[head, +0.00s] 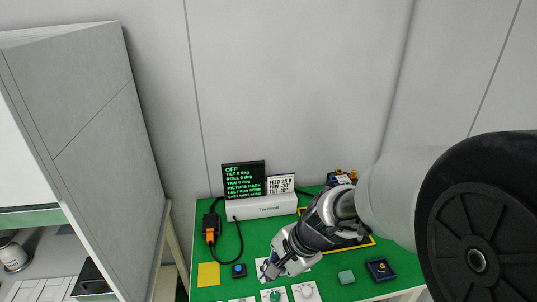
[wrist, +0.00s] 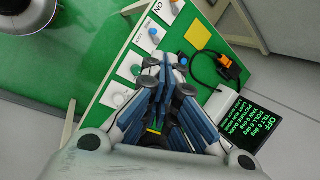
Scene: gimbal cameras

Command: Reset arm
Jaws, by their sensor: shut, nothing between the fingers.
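My gripper (head: 268,276) is at the end of my arm, which reaches in from the right over the green table (head: 208,281). In the wrist view my gripper (wrist: 170,62) has its fingers together with nothing between them. It hangs above the table, close to the white cards with coloured knobs. In the head view the arm hides part of the table's middle and part of a yellow-edged dark frame (head: 369,242).
A grey cabinet (head: 85,120) stands far left.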

